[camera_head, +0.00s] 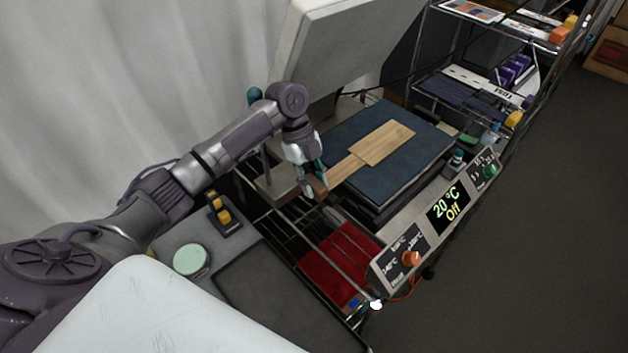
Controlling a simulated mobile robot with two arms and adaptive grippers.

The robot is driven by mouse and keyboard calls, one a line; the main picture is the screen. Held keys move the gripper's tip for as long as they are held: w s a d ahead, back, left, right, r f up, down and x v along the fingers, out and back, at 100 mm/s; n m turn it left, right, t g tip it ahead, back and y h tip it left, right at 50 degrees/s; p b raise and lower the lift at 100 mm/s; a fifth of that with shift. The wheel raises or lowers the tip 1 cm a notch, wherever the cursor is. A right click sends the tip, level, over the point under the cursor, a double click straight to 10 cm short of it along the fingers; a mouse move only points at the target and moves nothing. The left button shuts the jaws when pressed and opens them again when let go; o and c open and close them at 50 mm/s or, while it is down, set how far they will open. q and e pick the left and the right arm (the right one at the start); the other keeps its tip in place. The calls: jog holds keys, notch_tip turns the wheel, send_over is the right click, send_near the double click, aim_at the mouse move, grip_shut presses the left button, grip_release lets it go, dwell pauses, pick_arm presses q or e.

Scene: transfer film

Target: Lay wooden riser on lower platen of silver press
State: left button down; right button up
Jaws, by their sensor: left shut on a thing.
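The wooden riser (383,143) is a flat light-wood board with a narrower handle end that points left. It lies over the dark blue lower platen (425,128) of the silver press (410,210), roughly in the middle. I cannot tell whether it touches the platen or is just above it. My left gripper (316,183) is shut on the handle end, just off the platen's left edge. The press's pale upper platen (335,45) is raised and tilted back. My right gripper is not in view.
The press's front panel (447,207) reads 20 °C, Off. A wire rack (420,85) with goods stands at the back right. At the lower left are a dark tray (285,300), a pale green round lid (190,260) and a red item (335,265). Floor at right is clear.

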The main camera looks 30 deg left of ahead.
pick_arm(q)
jog(key=c, duration=0.7)
grip_release()
